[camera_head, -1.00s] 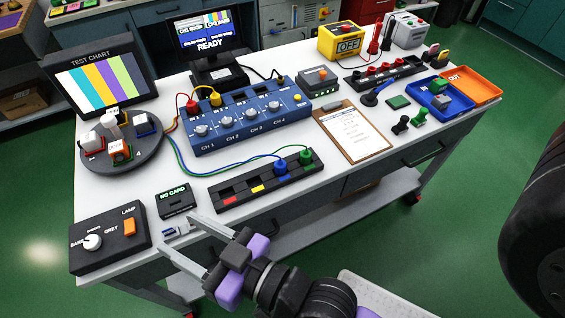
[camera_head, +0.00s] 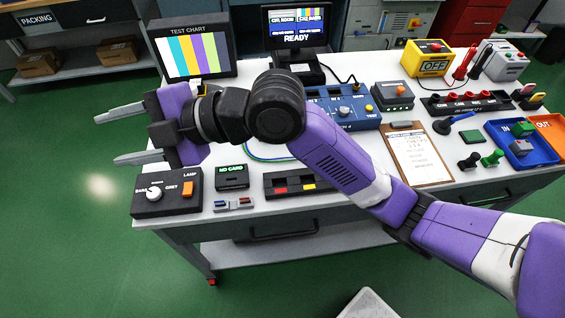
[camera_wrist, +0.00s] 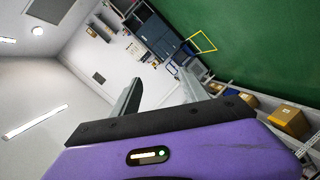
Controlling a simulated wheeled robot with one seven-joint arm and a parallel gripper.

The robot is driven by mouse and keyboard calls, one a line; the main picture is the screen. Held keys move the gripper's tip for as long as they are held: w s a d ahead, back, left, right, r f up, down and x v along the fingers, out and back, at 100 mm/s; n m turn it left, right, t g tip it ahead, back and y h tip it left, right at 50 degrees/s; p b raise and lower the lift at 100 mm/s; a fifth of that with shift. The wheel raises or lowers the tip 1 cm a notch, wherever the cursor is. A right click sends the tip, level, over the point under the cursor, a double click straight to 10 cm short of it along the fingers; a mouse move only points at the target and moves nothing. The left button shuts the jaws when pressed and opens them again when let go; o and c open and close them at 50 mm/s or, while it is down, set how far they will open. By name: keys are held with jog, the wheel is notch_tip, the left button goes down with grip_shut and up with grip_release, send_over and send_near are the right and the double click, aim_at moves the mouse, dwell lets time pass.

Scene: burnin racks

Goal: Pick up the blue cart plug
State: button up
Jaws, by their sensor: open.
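My gripper (camera_head: 106,137) is open and empty, at the left of the head view, with its fingers pointing left, off the bench's left side in the picture. In the wrist view its two fingers (camera_wrist: 158,82) are apart with nothing between them. The black socket strip (camera_head: 282,189) shows only its left part, with red and yellow marks. My arm hides its right part, where the blue and green plugs stood in the earlier view, so no blue plug shows there now. Blue and green leads (camera_head: 258,152) run toward it behind my arm.
The lamp box (camera_head: 160,193), the NO CARD box (camera_head: 232,177) and a small grey item (camera_head: 233,204) stand near the front edge. The test chart screen (camera_head: 192,50) is behind. A clipboard (camera_head: 418,150), a blue-handled item (camera_head: 455,121) and trays (camera_head: 528,155) are to the right.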

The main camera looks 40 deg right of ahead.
jog(key=s+d+f+n+g+h, duration=0.2)
jog(key=d+f+h, duration=0.1)
jog(key=d+f, duration=0.3)
jog(key=s+d+f+n+g+h, duration=0.25)
jog(key=d+f, duration=0.25)
jog(key=d, duration=0.3)
jog(key=s+d+f+g+h, duration=0.1)
jog(key=s+d+g+h, duration=0.1)
jog(key=s+d, duration=0.2)
jog(key=s+d+f+n+g+h+p, duration=0.1)
jog(key=s+d+f, duration=0.1)
jog(key=d, duration=0.8)
jog(key=s+d+f+g+h, duration=0.2)
jog(key=s+d, duration=0.3)
jog(key=d, duration=0.1)
jog(key=shift+s+d+f+n+g+h, duration=0.1)
jog(key=shift+s+d+n+g+h, duration=0.2)
jog(key=shift+d+n+g+h, duration=0.1)
jog(key=shift+s+d+f, duration=0.2)
jog(key=f, duration=0.2)
jog(key=f+p, duration=0.1)
jog(key=f, duration=0.4)
jog(key=shift+s+d+f, duration=0.1)
jog(key=shift+s+f, duration=0.1)
jog(key=shift+s, duration=0.2)
jog(key=shift+c, duration=0.2)
grip_shut()
